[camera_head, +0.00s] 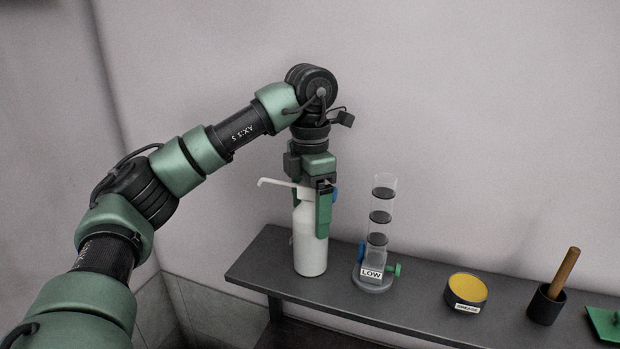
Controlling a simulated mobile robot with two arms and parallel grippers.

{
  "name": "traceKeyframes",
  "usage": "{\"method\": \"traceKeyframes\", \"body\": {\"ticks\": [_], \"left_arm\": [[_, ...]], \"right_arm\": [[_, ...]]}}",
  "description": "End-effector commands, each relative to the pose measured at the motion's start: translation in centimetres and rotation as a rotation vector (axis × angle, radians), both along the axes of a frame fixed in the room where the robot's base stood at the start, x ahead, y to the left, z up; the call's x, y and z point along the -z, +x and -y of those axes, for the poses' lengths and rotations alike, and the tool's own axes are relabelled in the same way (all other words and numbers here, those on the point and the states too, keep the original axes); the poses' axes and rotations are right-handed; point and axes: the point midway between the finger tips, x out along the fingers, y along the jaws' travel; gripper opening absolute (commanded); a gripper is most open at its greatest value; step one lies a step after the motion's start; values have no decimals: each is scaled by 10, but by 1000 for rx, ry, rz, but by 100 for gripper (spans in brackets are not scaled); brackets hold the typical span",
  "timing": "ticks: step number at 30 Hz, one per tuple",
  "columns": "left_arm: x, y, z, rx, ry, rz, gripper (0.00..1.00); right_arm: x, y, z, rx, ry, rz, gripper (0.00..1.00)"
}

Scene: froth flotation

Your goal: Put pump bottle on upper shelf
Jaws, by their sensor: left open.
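The white pump bottle (310,243) stands upright on the dark upper shelf (414,306), near its left end. Its white nozzle points left. My left gripper (324,212) is at the top of the bottle, pointing down, with a green finger in front of the bottle's upper part. The gripper is open; its far finger is mostly hidden. My right gripper is not in view.
A clear column with dark bands (381,215) and a base marked LOW (372,274) stands close to the right of the bottle. Further right are a yellow-topped tin (467,288), a mortar with a wooden pestle (547,303) and a green item (605,322). A wall is behind.

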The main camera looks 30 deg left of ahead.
Motion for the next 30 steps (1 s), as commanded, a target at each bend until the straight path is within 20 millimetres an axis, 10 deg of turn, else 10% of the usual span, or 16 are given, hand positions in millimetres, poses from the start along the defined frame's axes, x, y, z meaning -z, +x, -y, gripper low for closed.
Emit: {"method": "traceKeyframes", "body": {"ticks": [15,30], "left_arm": [[-86,0,0,-2,2,6,86],[-108,0,0,0,0,1,86]], "right_arm": [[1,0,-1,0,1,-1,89],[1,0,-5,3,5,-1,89]]}}
